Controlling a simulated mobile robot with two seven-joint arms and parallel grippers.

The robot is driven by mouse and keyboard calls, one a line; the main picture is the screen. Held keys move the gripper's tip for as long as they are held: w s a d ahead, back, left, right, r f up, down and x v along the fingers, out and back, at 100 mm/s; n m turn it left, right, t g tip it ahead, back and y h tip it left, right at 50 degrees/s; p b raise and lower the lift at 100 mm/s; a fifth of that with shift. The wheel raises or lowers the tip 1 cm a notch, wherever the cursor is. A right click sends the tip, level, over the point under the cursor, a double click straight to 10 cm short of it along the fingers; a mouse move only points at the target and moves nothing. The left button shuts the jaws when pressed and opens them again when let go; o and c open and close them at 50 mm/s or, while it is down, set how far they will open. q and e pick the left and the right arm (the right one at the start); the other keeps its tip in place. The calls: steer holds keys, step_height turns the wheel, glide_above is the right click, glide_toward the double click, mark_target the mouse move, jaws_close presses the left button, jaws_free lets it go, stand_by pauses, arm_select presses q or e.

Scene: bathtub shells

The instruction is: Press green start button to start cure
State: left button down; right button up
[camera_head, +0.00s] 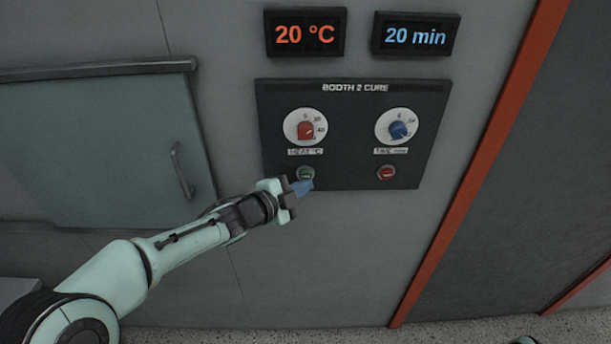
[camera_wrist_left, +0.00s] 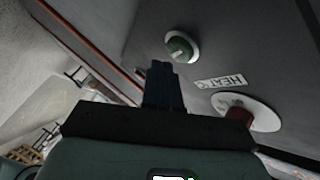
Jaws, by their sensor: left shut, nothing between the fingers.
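The green button (camera_head: 306,174) sits at the lower left of the dark control panel (camera_head: 347,168), under the red heat knob (camera_head: 305,130). My left gripper (camera_head: 304,186) is shut and empty, with its blue fingertips just below the green button in the head view. In the left wrist view the green button (camera_wrist_left: 181,48) in its pale ring shows just beyond the shut fingertips (camera_wrist_left: 161,68). I cannot tell whether the tips touch it. The red heat knob (camera_wrist_left: 238,115) shows there at the right. My right gripper is not in view.
A red button (camera_head: 386,173) sits at the panel's lower right, under the blue time knob (camera_head: 399,130). Displays above read 20 °C (camera_head: 305,34) and 20 min (camera_head: 415,35). A door with a handle (camera_head: 182,172) is at the left, and an orange strip (camera_head: 480,160) runs at the right.

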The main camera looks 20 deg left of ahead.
arm_select(q)
steer(key=shift+w+a, duration=0.1)
steer(key=shift+w, duration=0.25)
steer(key=shift+w+a+p, duration=0.1)
steer(key=shift+w+p, duration=0.25)
steer(key=shift+p, duration=0.1)
stand_by(0.5)
steer(key=shift+s, duration=0.1)
steer(key=shift+s+d+b, duration=0.25)
steer(key=shift+s+b, duration=0.2)
steer(key=shift+s, duration=0.25)
steer(key=shift+s+d+b, duration=0.25)
steer(key=shift+s+b, duration=0.2)
steer(key=shift+s, duration=0.35)
steer(key=shift+s+d+b, duration=0.2)
steer(key=shift+s+b, duration=0.2)
steer(key=shift+s, duration=0.45)
steer(key=shift+s+d+b, duration=0.25)
steer(key=shift+s+b, duration=0.2)
steer(key=shift+s, duration=0.35)
